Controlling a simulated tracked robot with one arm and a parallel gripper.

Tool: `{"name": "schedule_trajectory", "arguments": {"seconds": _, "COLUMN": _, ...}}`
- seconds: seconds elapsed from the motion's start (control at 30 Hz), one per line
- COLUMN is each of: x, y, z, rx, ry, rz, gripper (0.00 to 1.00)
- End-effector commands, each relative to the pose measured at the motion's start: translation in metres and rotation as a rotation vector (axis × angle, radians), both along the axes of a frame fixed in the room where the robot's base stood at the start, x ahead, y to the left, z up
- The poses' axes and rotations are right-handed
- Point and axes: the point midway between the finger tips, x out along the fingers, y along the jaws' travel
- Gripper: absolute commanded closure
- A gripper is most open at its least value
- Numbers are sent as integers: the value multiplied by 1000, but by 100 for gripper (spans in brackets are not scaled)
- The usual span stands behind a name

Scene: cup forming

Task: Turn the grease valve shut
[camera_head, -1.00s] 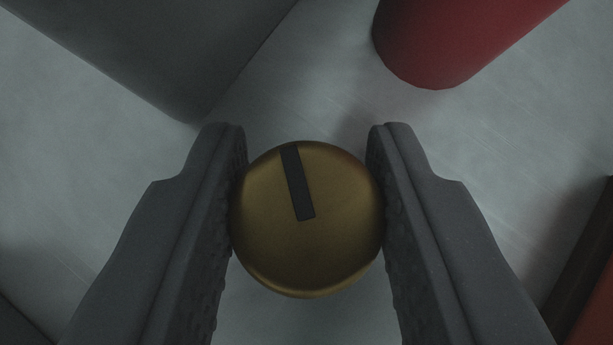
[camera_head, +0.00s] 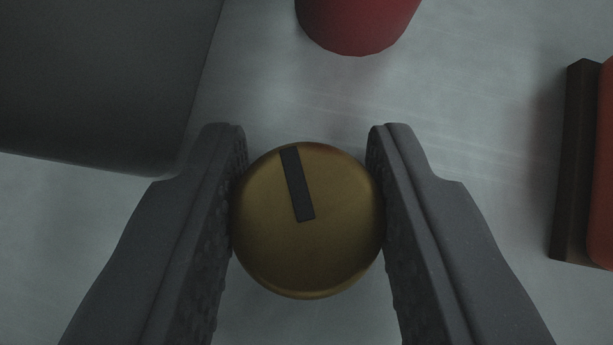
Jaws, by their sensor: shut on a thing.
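The grease valve shows as a round brass knob (camera_head: 310,250) at the middle of the head view, seen from its face. A dark bar mark (camera_head: 298,184) runs from near its top rim to its middle, its upper end leaning slightly left. My gripper (camera_head: 307,140) is shut on the knob, with one ridged dark finger against its left side and one against its right. The valve body behind the knob is hidden.
A large dark grey block (camera_head: 95,75) fills the upper left, close to my left finger. A red cylinder (camera_head: 358,25) stands at the top. A dark piece with an orange-red part (camera_head: 600,160) is at the right edge. The pale grey surface (camera_head: 480,110) between them is bare.

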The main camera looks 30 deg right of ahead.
Motion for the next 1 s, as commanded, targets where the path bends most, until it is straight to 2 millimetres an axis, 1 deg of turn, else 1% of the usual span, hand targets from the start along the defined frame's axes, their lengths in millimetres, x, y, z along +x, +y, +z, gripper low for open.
{"name": "schedule_trajectory", "arguments": {"seconds": 0.03, "x": 0, "y": 0, "z": 6, "rx": -1, "ry": -1, "rz": -14, "gripper": 91}}
{"name": "schedule_trajectory", "arguments": {"seconds": 0.4, "x": 1, "y": 0, "z": 3, "rx": 1, "ry": -2, "rz": -85, "gripper": 91}}
{"name": "schedule_trajectory", "arguments": {"seconds": 1.0, "x": 1, "y": 0, "z": 1, "rx": -1, "ry": -2, "rz": -99, "gripper": 91}}
